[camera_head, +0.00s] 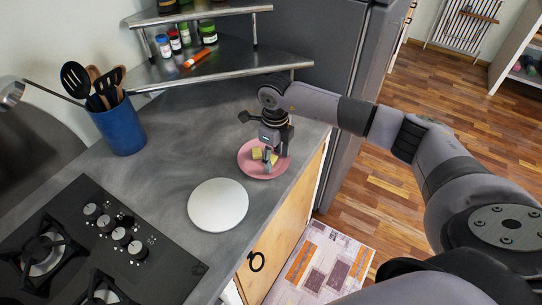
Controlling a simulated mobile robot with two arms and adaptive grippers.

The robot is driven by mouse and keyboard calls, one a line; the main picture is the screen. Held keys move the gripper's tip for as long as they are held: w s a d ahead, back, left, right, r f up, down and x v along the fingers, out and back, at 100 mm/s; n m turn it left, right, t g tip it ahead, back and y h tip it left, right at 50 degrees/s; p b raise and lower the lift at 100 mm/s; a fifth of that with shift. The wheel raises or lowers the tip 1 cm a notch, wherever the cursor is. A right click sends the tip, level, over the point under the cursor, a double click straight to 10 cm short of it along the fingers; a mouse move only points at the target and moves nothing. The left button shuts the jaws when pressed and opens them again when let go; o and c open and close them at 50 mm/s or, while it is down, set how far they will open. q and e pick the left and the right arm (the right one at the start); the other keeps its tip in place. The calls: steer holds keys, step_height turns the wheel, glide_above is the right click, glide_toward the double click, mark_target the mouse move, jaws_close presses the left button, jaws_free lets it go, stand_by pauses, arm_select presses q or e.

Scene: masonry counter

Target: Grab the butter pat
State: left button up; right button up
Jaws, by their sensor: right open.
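The butter pat (257,154) is a small yellow block on a pink plate (254,170). The plate sits on the grey counter near its right edge. My right gripper (268,163) points down over the plate, right at the butter. It is open, and its fingers partly cover the butter. Whether the fingers touch the butter is hard to tell at this size. My left gripper is not in view.
A white round plate (218,205) lies in front of the pink plate. A blue utensil holder (121,132) stands at the left, behind a black gas hob (85,250). A metal corner shelf (215,62) with jars stands at the back. A dark fridge stands behind my right arm.

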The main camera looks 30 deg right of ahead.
steer(key=shift+c, duration=0.3)
steer(key=c, duration=0.8)
steer(key=shift+r, duration=0.1)
steer(key=shift+c, duration=0.2)
